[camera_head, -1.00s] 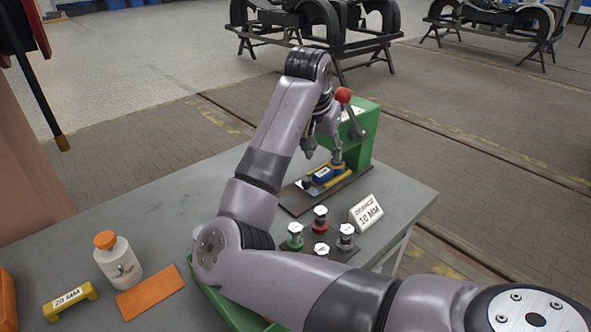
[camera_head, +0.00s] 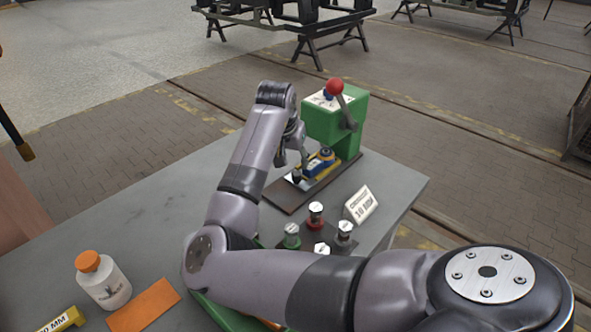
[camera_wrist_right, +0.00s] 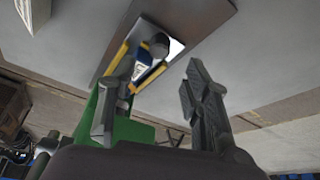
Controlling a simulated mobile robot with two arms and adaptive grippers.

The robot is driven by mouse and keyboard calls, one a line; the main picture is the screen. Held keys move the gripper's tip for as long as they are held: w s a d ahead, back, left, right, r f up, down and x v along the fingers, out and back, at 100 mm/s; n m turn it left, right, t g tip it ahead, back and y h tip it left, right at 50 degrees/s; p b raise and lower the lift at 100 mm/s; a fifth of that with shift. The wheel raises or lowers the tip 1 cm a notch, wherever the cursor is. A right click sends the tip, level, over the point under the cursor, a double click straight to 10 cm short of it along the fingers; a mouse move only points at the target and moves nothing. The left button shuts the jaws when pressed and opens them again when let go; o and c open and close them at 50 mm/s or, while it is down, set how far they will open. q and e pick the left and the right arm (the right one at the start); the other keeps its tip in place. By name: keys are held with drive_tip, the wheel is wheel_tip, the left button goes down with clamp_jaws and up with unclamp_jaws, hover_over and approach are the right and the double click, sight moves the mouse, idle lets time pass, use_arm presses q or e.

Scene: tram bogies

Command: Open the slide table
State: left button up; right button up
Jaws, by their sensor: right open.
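The slide table (camera_head: 316,167) is a blue block on yellow rails, on a dark base plate under the green press. A dark round knob (camera_head: 296,175) stands at its near-left end on a bright plate. My right gripper (camera_head: 293,160) hangs over that end, fingers pointing down, open and empty. In the right wrist view, the spread fingers of the right gripper (camera_wrist_right: 152,105) show with the slide table (camera_wrist_right: 137,68) and its knob (camera_wrist_right: 158,45) beyond them. No contact can be made out. My left gripper is not in view.
The green press (camera_head: 350,115) has a lever with a red ball (camera_head: 334,87). A sign (camera_head: 361,204) and several small gauges (camera_head: 316,214) stand nearer. The table's left-middle (camera_head: 130,215) is bare.

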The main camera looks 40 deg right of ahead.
sight(297, 174)
drive_tip(key=x, duration=0.6)
drive_tip(key=shift+p, duration=0.3)
drive_tip(key=shift+d+f, duration=0.15)
drive_tip(key=shift+f, duration=0.3)
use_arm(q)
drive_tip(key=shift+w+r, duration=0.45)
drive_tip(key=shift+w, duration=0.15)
use_arm(e)
clamp_jaws()
drive_tip(key=shift+d, duration=0.1)
